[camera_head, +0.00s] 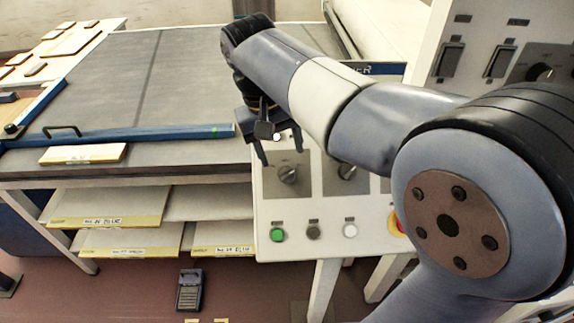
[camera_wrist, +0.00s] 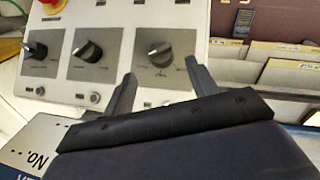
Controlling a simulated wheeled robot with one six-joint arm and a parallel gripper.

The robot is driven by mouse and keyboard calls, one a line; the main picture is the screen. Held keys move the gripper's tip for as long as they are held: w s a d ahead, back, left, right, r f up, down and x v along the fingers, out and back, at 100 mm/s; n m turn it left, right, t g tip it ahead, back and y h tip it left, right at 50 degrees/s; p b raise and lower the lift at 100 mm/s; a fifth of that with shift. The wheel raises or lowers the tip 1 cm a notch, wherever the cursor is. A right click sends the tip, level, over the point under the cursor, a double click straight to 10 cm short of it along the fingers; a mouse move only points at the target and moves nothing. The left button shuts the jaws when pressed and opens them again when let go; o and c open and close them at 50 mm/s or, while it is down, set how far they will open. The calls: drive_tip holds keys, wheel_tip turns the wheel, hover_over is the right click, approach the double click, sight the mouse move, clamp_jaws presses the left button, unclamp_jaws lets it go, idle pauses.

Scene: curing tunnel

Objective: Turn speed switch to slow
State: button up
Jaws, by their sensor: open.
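The control panel (camera_head: 312,213) carries a row of black rotary switches on grey plates. In the head view, the left switch (camera_head: 288,173) lies just below my gripper (camera_head: 279,152); another switch (camera_head: 346,171) is partly behind my arm. Their labels are too small to read, so I cannot tell which sets the speed. In the wrist view, my open, empty gripper (camera_wrist: 160,75) has its fingertips apart, with the nearest switch (camera_wrist: 160,53) showing between and beyond them. A middle switch (camera_wrist: 88,53) and a far-left switch (camera_wrist: 36,50) also show. I see no contact.
A green button (camera_head: 277,235), a dark one and a white one (camera_head: 350,231) line the panel's lower edge. A red emergency button (camera_head: 395,225) is partly behind my arm. An upright panel with rocker switches (camera_head: 448,60) stands right. The grey conveyor (camera_head: 150,80) lies left.

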sight(287, 172)
drive_tip(key=f, duration=0.4)
drive_tip(key=d+f, duration=0.1)
drive_tip(key=f, duration=0.1)
drive_tip(key=shift+w+d+f, duration=0.1)
drive_tip(key=shift+w+f, duration=0.05)
drive_tip(key=shift+f, duration=0.05)
drive_tip(key=c, duration=0.9)
